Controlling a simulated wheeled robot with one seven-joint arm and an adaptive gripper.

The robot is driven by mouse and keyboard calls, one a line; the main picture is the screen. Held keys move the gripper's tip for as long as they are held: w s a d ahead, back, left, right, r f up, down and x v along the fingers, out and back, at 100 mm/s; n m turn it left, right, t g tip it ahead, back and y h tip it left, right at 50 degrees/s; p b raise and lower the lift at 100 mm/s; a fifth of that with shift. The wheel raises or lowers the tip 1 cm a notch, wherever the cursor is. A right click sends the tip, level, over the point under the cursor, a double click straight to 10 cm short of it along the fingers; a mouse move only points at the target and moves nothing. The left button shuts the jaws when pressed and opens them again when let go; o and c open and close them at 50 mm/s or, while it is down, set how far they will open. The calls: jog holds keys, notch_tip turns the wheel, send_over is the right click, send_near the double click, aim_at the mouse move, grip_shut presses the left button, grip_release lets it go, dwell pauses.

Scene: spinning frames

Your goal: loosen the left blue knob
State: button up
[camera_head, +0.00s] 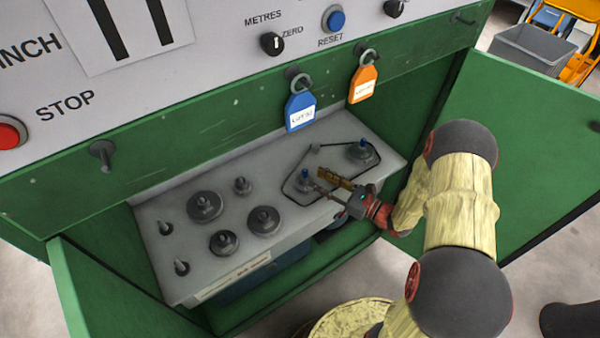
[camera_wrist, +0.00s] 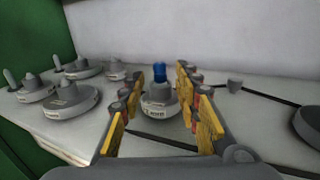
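The left blue knob (camera_head: 305,174) stands upright on a round grey base on the grey panel inside the green cabinet. In the wrist view the blue knob (camera_wrist: 160,71) and its grey base (camera_wrist: 160,100) show between the two yellow-padded fingers. My gripper (camera_head: 328,182) is close to the knob at its right; in the wrist view my gripper (camera_wrist: 160,92) is open, with gaps between the knob and both fingers. The right blue knob (camera_head: 362,146) sits on a similar base farther back; only part of its base (camera_wrist: 308,125) shows in the wrist view, at the right edge.
Several grey round weights (camera_head: 205,207) and small pegs stand on the panel's left part. A dark cord (camera_wrist: 265,96) runs around the knobs. Blue (camera_head: 299,110) and orange (camera_head: 362,84) tags hang above. Open green doors (camera_head: 520,150) flank the cabinet.

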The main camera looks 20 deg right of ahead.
aim_at(307, 174)
jog(key=b+x, duration=0.1)
jog(key=x, duration=0.4)
jog(key=shift+a+f+b, duration=0.1)
jog(key=shift+b, duration=0.2)
jog(key=shift+w+a, duration=0.3)
jog(key=shift+w, duration=0.2)
jog(key=shift+c, duration=1.1)
grip_shut()
